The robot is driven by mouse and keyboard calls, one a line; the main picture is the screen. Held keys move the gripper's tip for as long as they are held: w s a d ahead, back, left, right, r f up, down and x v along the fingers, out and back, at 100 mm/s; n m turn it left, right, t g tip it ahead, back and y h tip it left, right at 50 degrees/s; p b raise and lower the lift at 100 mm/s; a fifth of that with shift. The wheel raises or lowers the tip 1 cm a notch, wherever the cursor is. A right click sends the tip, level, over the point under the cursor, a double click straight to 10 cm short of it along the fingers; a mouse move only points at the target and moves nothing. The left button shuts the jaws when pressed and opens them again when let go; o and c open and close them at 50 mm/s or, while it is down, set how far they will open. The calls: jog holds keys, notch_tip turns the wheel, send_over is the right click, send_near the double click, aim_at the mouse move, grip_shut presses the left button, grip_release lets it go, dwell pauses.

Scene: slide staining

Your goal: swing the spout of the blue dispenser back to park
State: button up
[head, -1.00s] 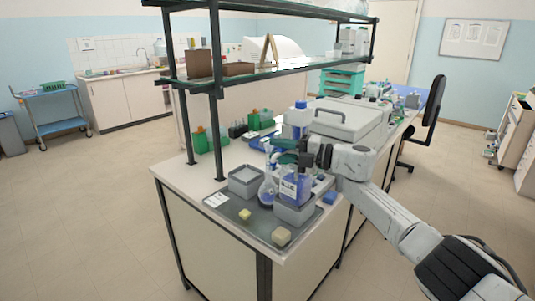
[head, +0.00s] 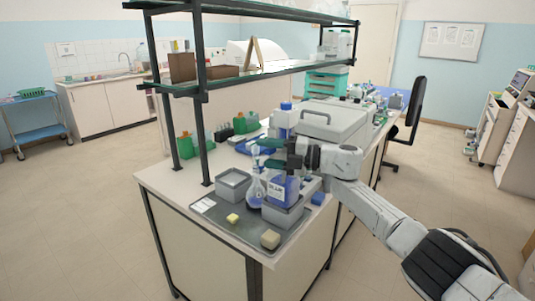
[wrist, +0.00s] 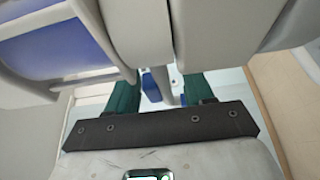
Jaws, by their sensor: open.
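The blue dispenser (head: 284,190) is an upright bottle of blue liquid, labelled BLUE, on a grey stand at the bench's near end. My gripper (head: 270,154) is at the bottle's top, its green fingers pointing left. It is open; the fingers also show apart in the wrist view (wrist: 160,90), with a small blue part and a pale rod visible in the gap. My gripper hides most of the dispenser's head and spout, so I cannot tell the spout's angle or whether a finger touches it. A round flask (head: 256,192) with blue liquid stands just left of the bottle.
A grey open box (head: 234,183) stands left of the flask on a dark tray (head: 215,212). A yellow block (head: 233,218) and a beige block (head: 270,239) lie in front. A white-capped instrument (head: 322,122) stands behind, and a shelf (head: 260,76) hangs over the bench.

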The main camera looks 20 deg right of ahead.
jog(key=shift+d, duration=0.15)
jog(key=b+v, duration=0.1)
jog(key=v, duration=0.9)
jog(key=shift+s+d+b, duration=0.2)
jog(key=shift+s+b, duration=0.05)
jog(key=shift+b, duration=0.1)
